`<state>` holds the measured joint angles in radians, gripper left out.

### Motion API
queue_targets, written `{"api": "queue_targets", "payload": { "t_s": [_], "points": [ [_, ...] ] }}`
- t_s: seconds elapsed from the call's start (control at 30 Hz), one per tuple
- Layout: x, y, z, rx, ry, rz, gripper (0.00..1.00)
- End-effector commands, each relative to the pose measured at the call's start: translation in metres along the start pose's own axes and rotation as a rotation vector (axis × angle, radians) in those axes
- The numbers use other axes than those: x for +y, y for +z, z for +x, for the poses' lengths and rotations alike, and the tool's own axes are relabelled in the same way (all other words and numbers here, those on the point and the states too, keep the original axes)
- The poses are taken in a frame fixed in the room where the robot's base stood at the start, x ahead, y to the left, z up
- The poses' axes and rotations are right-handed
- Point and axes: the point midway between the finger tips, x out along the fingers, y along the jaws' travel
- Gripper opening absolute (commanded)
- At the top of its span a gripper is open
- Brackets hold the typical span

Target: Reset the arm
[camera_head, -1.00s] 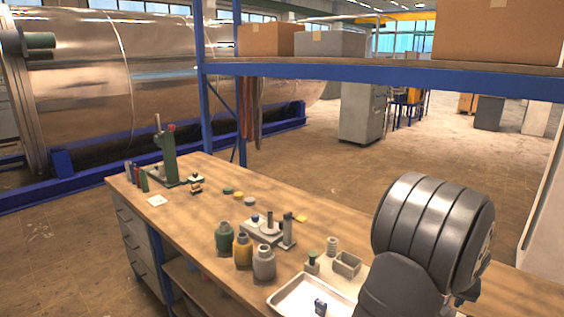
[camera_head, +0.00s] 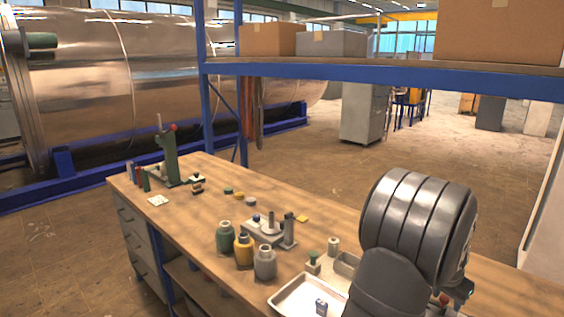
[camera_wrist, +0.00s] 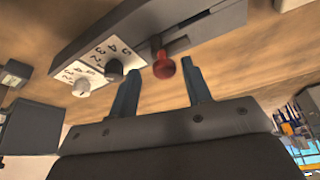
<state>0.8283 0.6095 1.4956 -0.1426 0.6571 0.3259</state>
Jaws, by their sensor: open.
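My gripper (camera_wrist: 160,72) shows in the wrist view with its two dark fingers apart and nothing held between them. A grey control box (camera_wrist: 135,40) lies just beyond the fingertips. It has a red ball knob (camera_wrist: 163,66) beside a dark slot, a black knob (camera_wrist: 114,68) and a white knob (camera_wrist: 81,88) on numbered dials. The red knob appears between the fingertips in the picture; I cannot tell the gap in depth. In the head view my arm is at the lower right and hides most of the gripper and the box.
A blue shelf beam (camera_head: 400,74) with boxes crosses above.

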Motion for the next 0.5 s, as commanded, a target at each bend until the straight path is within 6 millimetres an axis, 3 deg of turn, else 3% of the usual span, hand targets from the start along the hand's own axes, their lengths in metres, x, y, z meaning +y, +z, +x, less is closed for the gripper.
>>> {"api": "queue_targets", "payload": {
  "t_s": [0.5],
  "points": [
    [-0.0014, 0.0000, 0.0003, -0.001, 0.076, 0.182, 0.45]
  ]
}}
